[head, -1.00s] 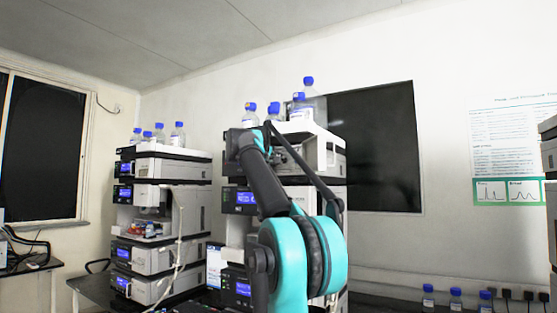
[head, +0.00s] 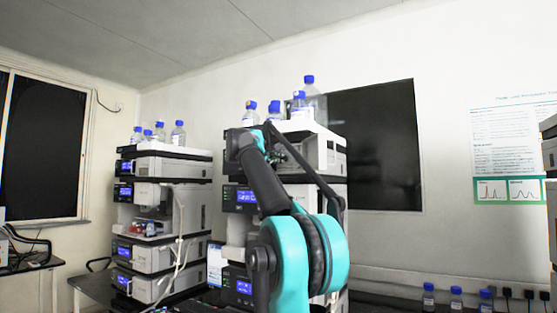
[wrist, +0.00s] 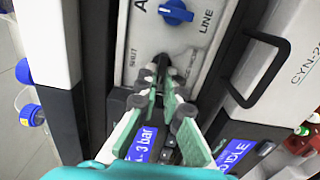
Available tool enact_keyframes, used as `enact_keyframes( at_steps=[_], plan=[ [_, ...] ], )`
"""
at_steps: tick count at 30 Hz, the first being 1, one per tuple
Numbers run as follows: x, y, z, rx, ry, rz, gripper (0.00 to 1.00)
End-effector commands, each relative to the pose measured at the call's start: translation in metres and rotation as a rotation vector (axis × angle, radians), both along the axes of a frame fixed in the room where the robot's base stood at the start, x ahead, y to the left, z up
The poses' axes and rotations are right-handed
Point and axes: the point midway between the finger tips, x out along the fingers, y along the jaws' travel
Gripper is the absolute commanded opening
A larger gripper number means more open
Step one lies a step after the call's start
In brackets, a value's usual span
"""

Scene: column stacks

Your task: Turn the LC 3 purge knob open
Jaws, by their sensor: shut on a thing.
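In the wrist view, a pale panel marked SHUT carries a dark knob (wrist: 161,59), mostly hidden by my fingertips. I cannot read an LC 3 label. My gripper (wrist: 159,76) reaches up to this panel with its green-and-grey fingers closed around the dark knob. How far the knob is turned cannot be seen. A blue knob (wrist: 176,12) marked LINE sits just above on the same panel.
A black handle (wrist: 262,70) juts out right of the panel. Blue screens, one reading bar, lie below the fingers. Blue-capped bottles (head: 299,106) stand on the nearer stack. Another instrument stack (head: 178,167) stands to the left. More bottles (head: 456,300) stand low at the right.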

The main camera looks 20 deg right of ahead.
Motion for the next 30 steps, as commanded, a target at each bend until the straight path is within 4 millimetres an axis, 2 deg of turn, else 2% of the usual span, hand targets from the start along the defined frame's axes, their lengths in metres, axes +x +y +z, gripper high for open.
enact_keyframes(
  at_steps=[9,10,14,15,25,30],
  plan=[
    [0.000,0.000,-0.001,0.003,0.000,0.000,0.00],
    [0.000,0.000,-0.001,0.003,0.000,0.000,0.11],
    [0.000,0.000,-0.001,0.003,0.000,0.000,0.27],
    [0.000,0.000,-0.001,0.002,-0.001,0.000,0.28],
    [-0.002,0.003,0.000,0.001,0.000,0.001,0.28],
    [-0.016,0.021,0.000,0.001,0.000,0.003,0.28]
  ],
)
